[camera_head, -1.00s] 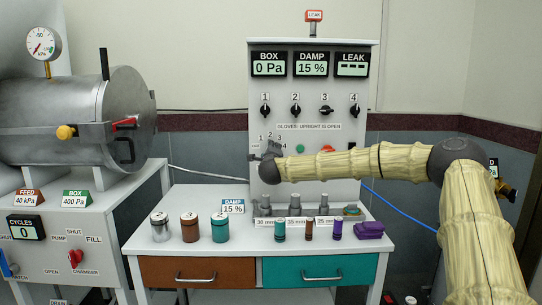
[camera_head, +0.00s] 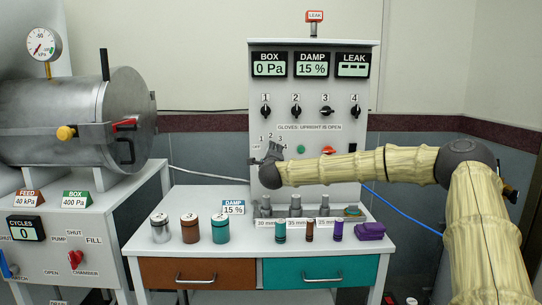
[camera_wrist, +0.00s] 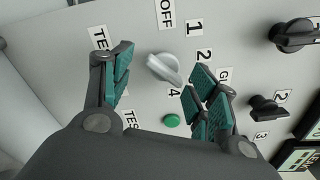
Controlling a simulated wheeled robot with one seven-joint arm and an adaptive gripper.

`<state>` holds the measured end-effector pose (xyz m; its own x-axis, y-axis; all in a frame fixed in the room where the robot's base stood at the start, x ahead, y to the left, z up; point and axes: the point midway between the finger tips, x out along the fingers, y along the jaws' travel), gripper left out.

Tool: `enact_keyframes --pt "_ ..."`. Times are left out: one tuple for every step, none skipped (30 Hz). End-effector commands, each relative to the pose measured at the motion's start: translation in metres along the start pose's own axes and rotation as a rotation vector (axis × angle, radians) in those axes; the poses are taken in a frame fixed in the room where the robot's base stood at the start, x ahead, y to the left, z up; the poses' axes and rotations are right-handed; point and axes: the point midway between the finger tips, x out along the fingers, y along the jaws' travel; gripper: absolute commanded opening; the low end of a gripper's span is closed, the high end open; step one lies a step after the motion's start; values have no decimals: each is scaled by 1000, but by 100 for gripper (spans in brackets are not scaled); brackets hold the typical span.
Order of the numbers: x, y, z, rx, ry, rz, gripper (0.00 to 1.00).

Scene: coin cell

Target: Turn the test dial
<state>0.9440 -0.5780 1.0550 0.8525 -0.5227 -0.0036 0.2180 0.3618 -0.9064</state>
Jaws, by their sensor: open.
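The test dial (camera_wrist: 165,69) is a pale round knob with a raised grip bar on a grey panel. Labels OFF, 1, 2 and 4 stand around it, and the bar slants toward the lower right in the wrist view. My gripper (camera_wrist: 158,66) is open, with one teal-padded finger on each side of the dial; I cannot tell if either finger touches it.
A green button (camera_wrist: 172,121) sits near the dial. Black glove knobs (camera_head: 296,111) are in a row above. Below, a white table (camera_head: 183,250) holds several jars and cells. A steel chamber (camera_head: 75,115) stands at left.

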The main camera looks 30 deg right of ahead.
Motion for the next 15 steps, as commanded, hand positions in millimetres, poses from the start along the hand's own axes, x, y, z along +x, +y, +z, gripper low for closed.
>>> enact_keyframes --pt "-9 0 0 1 -1 1 59" --pt "-15 0 0 1 -1 1 59" --pt "-22 0 0 1 -2 2 59" --pt "-28 0 0 1 -2 2 59" --pt "-34 0 0 1 -1 2 59" --pt "-41 0 0 2 -2 2 59" --pt "-47 0 0 2 -1 2 59" --pt "-52 1 0 2 -1 2 59" --pt "-59 1 0 1 -2 3 59" --pt "-64 1 0 1 -1 2 59" --pt "-69 1 -1 1 -1 2 59" --pt "-74 1 -1 1 -1 3 59" --pt "-78 2 -1 1 0 3 59" --pt "-82 2 -2 0 0 4 59" --pt "-86 2 -2 0 1 3 59"
